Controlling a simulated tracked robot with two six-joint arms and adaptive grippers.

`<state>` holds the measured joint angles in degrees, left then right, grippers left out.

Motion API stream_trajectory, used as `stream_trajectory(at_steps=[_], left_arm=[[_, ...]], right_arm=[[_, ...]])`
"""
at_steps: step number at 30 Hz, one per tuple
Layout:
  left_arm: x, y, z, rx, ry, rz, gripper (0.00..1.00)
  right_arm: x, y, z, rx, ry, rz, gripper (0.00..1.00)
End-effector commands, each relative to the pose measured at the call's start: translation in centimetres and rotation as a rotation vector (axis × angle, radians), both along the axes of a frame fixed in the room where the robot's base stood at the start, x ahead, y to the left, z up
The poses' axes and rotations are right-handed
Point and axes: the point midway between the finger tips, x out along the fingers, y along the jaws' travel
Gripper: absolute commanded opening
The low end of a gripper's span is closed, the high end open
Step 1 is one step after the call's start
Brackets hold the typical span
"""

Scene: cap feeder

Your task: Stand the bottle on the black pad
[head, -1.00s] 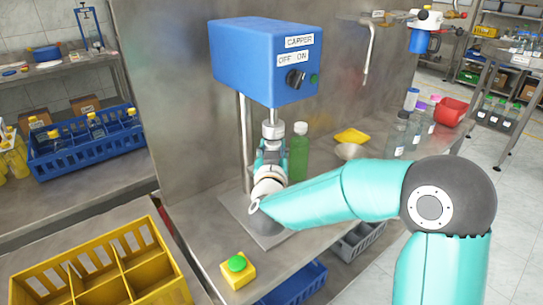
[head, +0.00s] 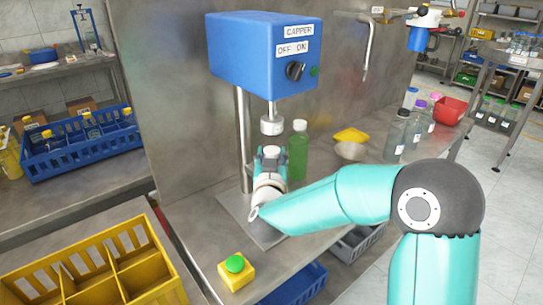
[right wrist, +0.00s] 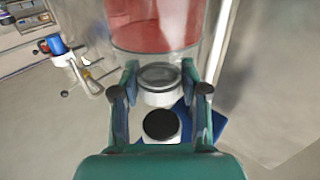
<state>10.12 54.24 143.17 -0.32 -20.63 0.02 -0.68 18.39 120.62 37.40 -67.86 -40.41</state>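The capper (head: 262,55) is a blue box on posts, with a pale chuck (head: 271,125) hanging below it. My right gripper (head: 270,160) is below the chuck, above the grey base plate (head: 235,203). In the right wrist view its fingers (right wrist: 159,85) are closed around the pale neck of a bottle with red contents (right wrist: 155,25). That view looks inverted, with the bottle's body at the top and the dark-centred chuck (right wrist: 160,125) apart from the neck. My gripper and arm hide most of the bottle in the head view. I cannot make out the black pad. My left gripper is not in view.
A green bottle (head: 298,155) stands close to the right of the gripper. A yellow box with a green button (head: 236,272) sits at the bench's front. A yellow crate (head: 160,275) is at left. A yellow dish (head: 350,136), a bowl and several bottles stand farther right.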

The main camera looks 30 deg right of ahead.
Motion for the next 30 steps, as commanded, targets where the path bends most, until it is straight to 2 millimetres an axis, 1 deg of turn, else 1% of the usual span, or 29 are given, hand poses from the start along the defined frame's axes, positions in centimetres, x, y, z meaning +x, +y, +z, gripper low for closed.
stream_trajectory(at_steps=[1,2,10,13,16,20,30], left_arm=[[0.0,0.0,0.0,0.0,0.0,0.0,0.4],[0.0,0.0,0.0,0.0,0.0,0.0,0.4],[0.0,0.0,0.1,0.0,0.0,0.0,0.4],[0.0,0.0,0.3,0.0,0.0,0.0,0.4],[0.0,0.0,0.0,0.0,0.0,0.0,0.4],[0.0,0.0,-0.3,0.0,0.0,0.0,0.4],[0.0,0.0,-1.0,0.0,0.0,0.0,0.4]], right_arm=[[0.0,0.0,0.1,-0.001,-0.001,0.0,0.57],[0.0,0.0,0.1,-0.001,-0.001,0.0,0.62],[0.0,-0.1,0.1,-0.001,-0.001,-0.001,0.62],[0.0,-0.1,0.4,-0.001,-0.001,-0.002,0.62],[-0.7,0.4,0.2,-0.001,-0.001,0.0,0.62],[-2.3,1.6,0.2,-0.001,-0.002,0.002,0.62],[-7.7,5.6,0.2,0.0,-0.002,0.003,0.62]])
